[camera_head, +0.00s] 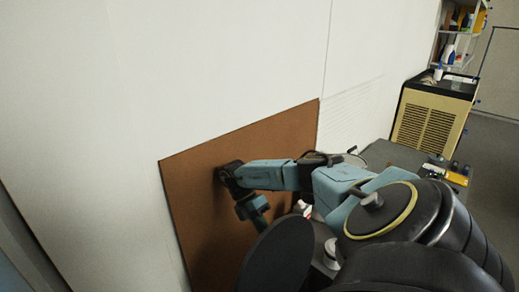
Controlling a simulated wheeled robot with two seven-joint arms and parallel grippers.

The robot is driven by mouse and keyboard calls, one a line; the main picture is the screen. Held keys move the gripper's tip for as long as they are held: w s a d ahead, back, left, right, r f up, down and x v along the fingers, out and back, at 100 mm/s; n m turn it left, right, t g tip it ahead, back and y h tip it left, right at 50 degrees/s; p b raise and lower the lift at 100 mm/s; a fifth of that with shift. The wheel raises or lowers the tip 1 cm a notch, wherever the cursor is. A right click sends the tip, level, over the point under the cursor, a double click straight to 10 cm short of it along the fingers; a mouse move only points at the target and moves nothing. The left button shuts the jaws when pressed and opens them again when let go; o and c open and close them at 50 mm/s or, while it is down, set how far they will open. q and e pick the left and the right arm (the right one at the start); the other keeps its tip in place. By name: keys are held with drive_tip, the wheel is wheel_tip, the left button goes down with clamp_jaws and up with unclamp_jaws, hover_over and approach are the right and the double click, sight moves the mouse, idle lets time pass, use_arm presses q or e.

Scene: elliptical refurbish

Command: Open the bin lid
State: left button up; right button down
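I cannot make out a bin or a bin lid for certain. A dark, flat, rounded shape (278,258) stands at the lower middle, in front of the brown panel; I cannot tell whether it is a lid or a part of my own body. One of my arms, teal and black, reaches left from the right side and bends down in front of the brown panel. Its far end passes behind the dark shape, and no gripper fingers show. My other arm's gripper does not show either.
A brown panel (200,178) leans against or is fixed to the white wall (150,75), close to my bent arm. A cream and black cabinet (428,122) stands at the upper right, below a shelf (458,45) with bottles. Grey floor (495,160) is open at the right.

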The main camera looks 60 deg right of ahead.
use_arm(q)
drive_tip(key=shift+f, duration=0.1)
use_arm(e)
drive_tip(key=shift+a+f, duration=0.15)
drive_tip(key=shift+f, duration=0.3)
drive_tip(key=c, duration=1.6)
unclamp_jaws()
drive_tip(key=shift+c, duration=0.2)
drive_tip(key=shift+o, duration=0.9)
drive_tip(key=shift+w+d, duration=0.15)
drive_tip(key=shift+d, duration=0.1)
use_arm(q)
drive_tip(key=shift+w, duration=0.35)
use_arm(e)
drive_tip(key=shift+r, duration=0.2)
